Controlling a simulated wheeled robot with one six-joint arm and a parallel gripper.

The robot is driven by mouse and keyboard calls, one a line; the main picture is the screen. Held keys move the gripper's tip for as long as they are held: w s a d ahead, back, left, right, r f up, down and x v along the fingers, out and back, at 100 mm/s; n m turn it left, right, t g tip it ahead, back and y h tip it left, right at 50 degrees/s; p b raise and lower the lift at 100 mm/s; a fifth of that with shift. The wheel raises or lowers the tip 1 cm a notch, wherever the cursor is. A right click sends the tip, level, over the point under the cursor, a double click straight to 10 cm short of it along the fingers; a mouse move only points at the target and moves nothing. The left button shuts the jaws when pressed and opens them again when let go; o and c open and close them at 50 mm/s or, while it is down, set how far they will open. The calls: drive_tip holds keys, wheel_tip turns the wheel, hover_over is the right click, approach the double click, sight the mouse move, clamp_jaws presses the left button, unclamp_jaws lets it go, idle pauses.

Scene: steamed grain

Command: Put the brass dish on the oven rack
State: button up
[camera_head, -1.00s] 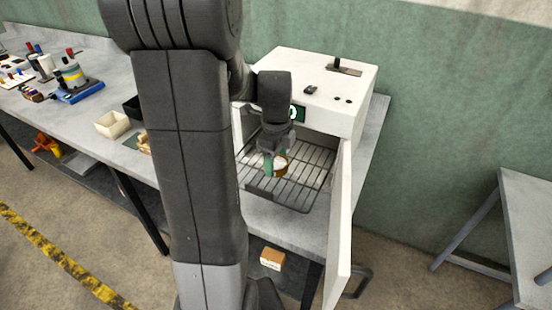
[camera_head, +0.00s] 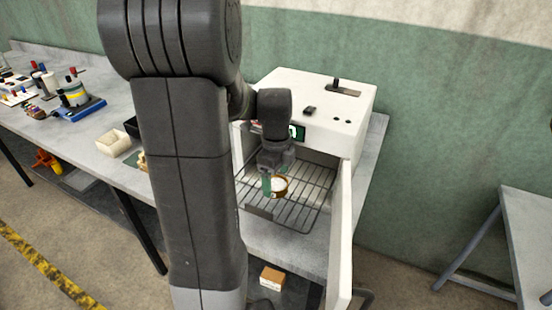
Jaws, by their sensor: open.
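The brass dish (camera_head: 280,186), a small round dish with pale contents, is at the wire oven rack (camera_head: 305,208), inside the white oven (camera_head: 318,95). It appears to rest on the rack. My gripper (camera_head: 274,186) is open at the dish, with a green finger (camera_head: 267,186) beside its left side. The other finger is hard to make out, and I cannot tell whether the finger touches the dish. The oven door (camera_head: 342,235) stands open on the right. My arm hides the left part of the oven.
The bench on the left holds a pale open box (camera_head: 113,143), a blue-based device (camera_head: 76,105) and several small items. A small brown box (camera_head: 271,278) sits below the oven. A grey table (camera_head: 530,235) stands at the right. The open door bounds the right side of the rack.

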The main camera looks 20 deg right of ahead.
sight(276, 189)
wheel_tip(276, 189, up, 11)
idle(0.3)
idle(1.1)
